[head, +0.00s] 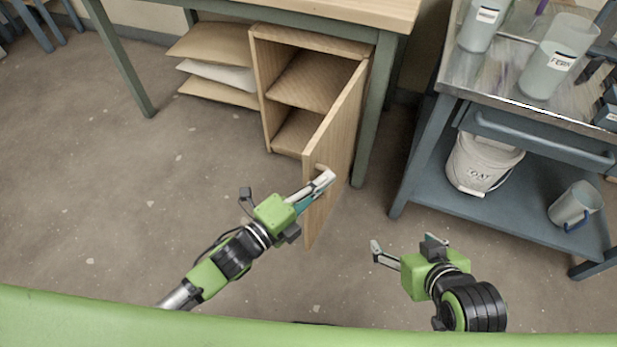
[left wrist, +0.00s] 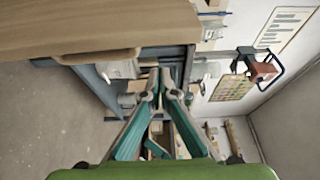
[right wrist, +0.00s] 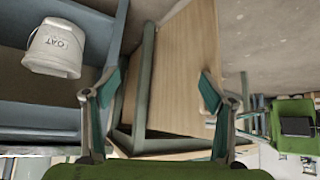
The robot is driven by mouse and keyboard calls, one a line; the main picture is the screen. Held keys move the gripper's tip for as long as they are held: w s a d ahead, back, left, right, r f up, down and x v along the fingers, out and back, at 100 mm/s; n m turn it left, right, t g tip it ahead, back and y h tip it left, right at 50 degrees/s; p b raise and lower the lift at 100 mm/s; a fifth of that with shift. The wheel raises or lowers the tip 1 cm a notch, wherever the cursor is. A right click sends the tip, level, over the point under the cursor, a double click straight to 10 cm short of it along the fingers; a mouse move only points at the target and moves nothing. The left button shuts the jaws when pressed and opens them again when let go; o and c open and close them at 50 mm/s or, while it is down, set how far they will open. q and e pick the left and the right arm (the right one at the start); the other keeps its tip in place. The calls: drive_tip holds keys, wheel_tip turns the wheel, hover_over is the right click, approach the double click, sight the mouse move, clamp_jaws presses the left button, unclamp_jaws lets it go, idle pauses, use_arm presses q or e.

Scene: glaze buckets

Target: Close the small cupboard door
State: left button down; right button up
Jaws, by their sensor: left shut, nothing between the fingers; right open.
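The small cupboard (head: 285,95) stands under the workbench, with empty shelves showing. Its wooden door (head: 342,130) stands wide open, swung out toward me from the cupboard's right side. A small pale handle (head: 320,167) shows near its free edge. My left gripper (head: 328,178) is shut and empty; its tips overlap the door near that edge, and I cannot tell whether they touch. In the left wrist view, the shut fingertips (left wrist: 165,78) lie beside a wooden panel. My right gripper (head: 404,250) is open and empty, right of the door, which shows between its fingers in the right wrist view (right wrist: 180,65).
A blue-grey cart (head: 480,190) stands at the right, with a white bucket (head: 482,162) and a grey jug (head: 574,205) on its lower shelf. Labelled containers stand on top. A green bench leg (head: 375,110) is close behind the door. Floor left of the door is clear.

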sight(308, 177)
use_arm(q)
drive_tip(key=shift+w+a, duration=0.3)
drive_tip(key=shift+a, duration=0.6)
drive_tip(key=shift+w+a, duration=0.25)
drive_tip(key=shift+a, duration=0.6)
use_arm(e)
drive_tip(key=shift+w+a+r+t, duration=0.25)
drive_tip(key=shift+w+r+t, duration=0.2)
drive_tip(key=shift+w, duration=0.2)
drive_tip(key=shift+w+a+r+t, duration=0.25)
drive_tip(key=shift+w+r+t, duration=0.1)
drive_tip(key=shift+w+r, duration=0.25)
use_arm(q)
drive_tip(key=shift+a, duration=0.1)
